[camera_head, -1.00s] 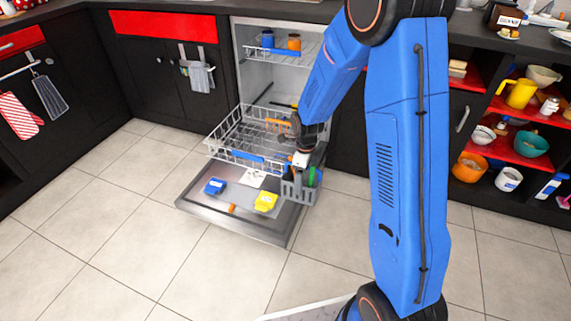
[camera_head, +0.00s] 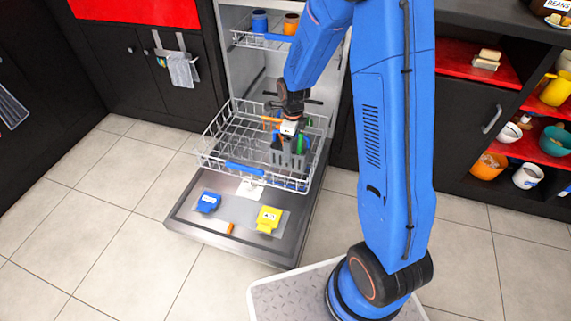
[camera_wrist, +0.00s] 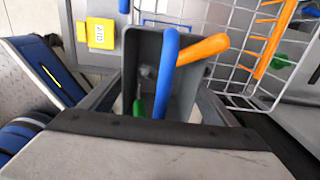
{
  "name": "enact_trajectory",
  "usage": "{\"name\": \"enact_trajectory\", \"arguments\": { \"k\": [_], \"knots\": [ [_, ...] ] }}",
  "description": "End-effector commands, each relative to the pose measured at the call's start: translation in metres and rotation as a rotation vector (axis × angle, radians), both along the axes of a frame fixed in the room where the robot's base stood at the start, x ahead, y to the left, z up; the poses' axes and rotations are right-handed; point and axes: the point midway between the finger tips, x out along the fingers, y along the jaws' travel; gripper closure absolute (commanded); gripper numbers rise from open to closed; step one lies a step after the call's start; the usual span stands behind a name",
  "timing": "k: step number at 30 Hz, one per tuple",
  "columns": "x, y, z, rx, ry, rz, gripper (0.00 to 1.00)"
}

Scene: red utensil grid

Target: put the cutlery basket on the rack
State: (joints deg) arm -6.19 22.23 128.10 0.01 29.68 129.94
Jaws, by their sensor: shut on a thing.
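The grey cutlery basket (camera_head: 284,158) is within the outline of the pulled-out white wire rack (camera_head: 214,135), towards its right side. I cannot tell whether its base touches the rack floor. My gripper (camera_head: 290,131) is shut on the basket from above. In the wrist view the basket (camera_wrist: 187,90) sits between my fingers, with a blue handle (camera_wrist: 166,75), an orange handle (camera_wrist: 203,48) and a green piece (camera_wrist: 138,107) in it. The rack wires (camera_wrist: 228,72) show at its right.
The open dishwasher door (camera_head: 250,246) lies below the rack, with a blue pack (camera_head: 208,201) and a yellow pack (camera_head: 268,219) on it. The upper rack (camera_head: 262,41) holds cups. The rack's left part looks mostly free.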

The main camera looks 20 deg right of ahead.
Motion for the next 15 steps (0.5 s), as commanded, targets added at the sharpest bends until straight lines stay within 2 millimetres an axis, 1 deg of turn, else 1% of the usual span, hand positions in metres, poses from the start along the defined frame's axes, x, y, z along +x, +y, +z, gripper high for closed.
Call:
{"name": "enact_trajectory", "arguments": {
  "k": [2,4,12,15],
  "knots": [
    [0.0,0.0,-0.001,0.0,0.0,0.0,0.44],
    [0.0,0.0,-0.007,0.0,0.001,0.0,0.44],
    [-0.001,0.0,-0.047,-0.001,0.003,0.0,0.44],
    [0.0,0.0,-0.055,0.0,0.001,0.0,0.44]
  ]
}}
